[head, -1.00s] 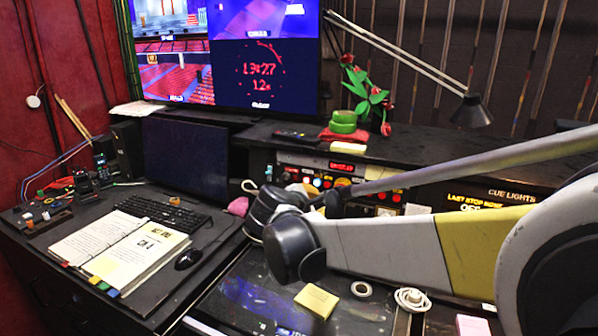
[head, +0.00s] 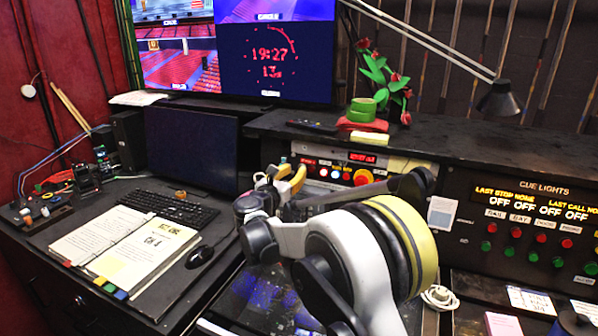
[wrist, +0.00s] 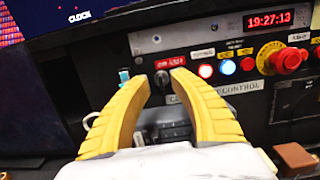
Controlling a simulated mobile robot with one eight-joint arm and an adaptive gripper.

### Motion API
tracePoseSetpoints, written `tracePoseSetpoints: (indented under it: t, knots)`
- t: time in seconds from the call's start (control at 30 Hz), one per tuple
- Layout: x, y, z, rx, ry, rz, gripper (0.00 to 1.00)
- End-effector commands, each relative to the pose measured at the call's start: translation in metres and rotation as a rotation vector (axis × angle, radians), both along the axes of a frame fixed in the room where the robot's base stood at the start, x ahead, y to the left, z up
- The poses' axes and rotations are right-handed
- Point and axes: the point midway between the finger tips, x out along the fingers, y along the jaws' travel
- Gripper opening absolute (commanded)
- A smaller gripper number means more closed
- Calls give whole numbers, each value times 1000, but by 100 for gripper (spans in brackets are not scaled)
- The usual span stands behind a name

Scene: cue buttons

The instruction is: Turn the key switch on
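The key switch (wrist: 162,79) is a small dark knob under a red label on the control panel (wrist: 146,42) in the wrist view. My gripper (wrist: 162,86) has yellow fingers that are open, with one fingertip on each side of the switch in the picture. I cannot tell whether they touch it. In the head view my gripper (head: 290,178) is at the left end of the panel (head: 390,163). The switch cannot be made out there.
A cue lights panel (head: 530,225) stands at the right. A laptop-like dark screen (head: 190,150) and an open binder (head: 125,240) are on the left desk.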

Motion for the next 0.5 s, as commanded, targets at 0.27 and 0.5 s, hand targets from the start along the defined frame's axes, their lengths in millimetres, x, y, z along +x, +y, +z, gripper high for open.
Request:
tracePoseSetpoints:
  t: [0.27, 0.5]
  knots:
    - [29, -11, 0, 1, 0, -1, 27]
    - [31, -11, 1, 1, 1, 0, 27]
